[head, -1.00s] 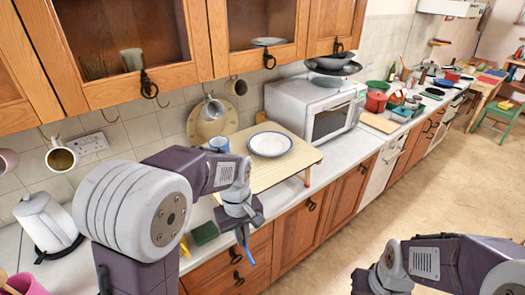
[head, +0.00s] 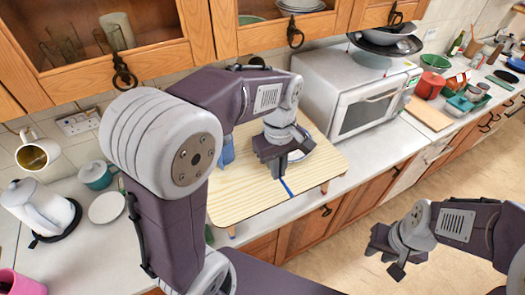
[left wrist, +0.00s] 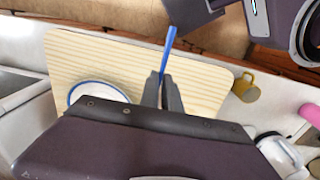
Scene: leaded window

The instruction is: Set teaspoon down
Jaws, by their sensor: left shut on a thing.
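My left gripper (head: 279,165) is shut on a slim blue-handled thing, seemingly the teaspoon (head: 287,187). It is over the front part of the pale wooden board (head: 240,200), which stands on short legs on the counter. In the left wrist view the blue handle (left wrist: 169,45) sticks out past the fingers (left wrist: 162,90) towards the board's edge. I cannot tell whether it touches the board. The spoon's other end is hidden. A blue-rimmed white plate (left wrist: 97,92) lies on the board beside the gripper. My right gripper (head: 386,258) is open and empty, away from the counter.
A white microwave (head: 365,100) stands right of the board. A blue mug (head: 227,150) is partly hidden behind my left arm. A kettle (head: 40,208), small white plate (head: 107,207) and teal pot (head: 96,174) stand at left. The board's front right is bare.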

